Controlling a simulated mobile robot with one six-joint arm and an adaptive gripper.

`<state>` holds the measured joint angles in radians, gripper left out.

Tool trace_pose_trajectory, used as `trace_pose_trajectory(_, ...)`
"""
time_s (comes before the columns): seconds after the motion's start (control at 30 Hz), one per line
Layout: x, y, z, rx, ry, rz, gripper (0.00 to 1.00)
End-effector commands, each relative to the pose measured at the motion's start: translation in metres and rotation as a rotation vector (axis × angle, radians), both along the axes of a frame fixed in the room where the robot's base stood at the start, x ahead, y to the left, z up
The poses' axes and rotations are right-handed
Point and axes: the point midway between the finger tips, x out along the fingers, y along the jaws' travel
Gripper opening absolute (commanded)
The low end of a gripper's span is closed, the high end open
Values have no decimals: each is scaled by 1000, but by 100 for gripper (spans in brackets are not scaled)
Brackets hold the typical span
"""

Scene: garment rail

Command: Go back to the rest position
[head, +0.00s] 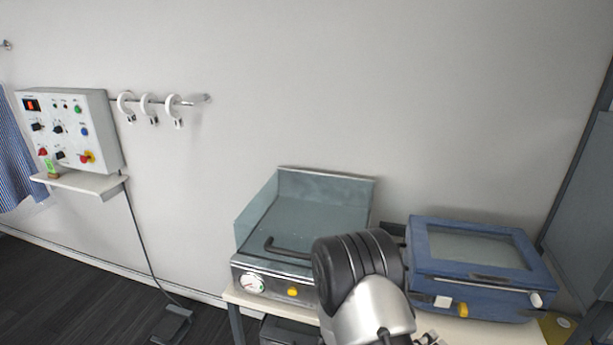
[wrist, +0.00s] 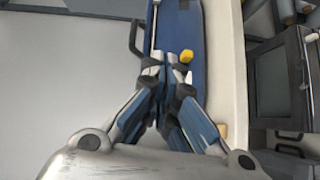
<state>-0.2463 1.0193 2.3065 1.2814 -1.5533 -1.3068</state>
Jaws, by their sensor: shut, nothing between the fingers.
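My gripper (wrist: 167,75) shows in the wrist view with its fingers together and nothing between them. It is in front of the blue box-shaped machine, whose front (wrist: 178,28) fills the strip behind the fingertips. I cannot tell whether the fingers touch it. The yellow knob also shows just right of the fingertips in the wrist view (wrist: 187,56).
A wall rail (head: 150,100) carries white hooks. A control box (head: 70,130) sits at left above a shelf, beside a blue garment (head: 10,160). The wall above the machines is clear.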

Motion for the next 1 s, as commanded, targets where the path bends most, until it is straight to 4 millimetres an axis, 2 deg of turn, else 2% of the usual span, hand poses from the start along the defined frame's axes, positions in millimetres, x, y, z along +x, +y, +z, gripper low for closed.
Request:
trace_pose_trajectory(0.17, 24, 9, 4, 217, -84, 33, 0)
trace_pose_trajectory(0.37, 54, 34, 16, 503, -175, 94, 0)
trace_pose_trajectory(0.5, 77, 67, 41, 772, -239, 161, 0)
trace_pose_trajectory(0.63, 84, 109, 78, 1043, -255, 234, 0)
trace_pose_trajectory(0.77, 68, 148, 119, 1261, -216, 291, 0)
trace_pose_trajectory(0.83, 51, 164, 140, 1355, -178, 307, 0)
trace_pose_trajectory(0.97, 5, 184, 173, 1474, -85, 307, 0)
trace_pose_trajectory(1.0, -12, 187, 180, 1498, -54, 296, 0)
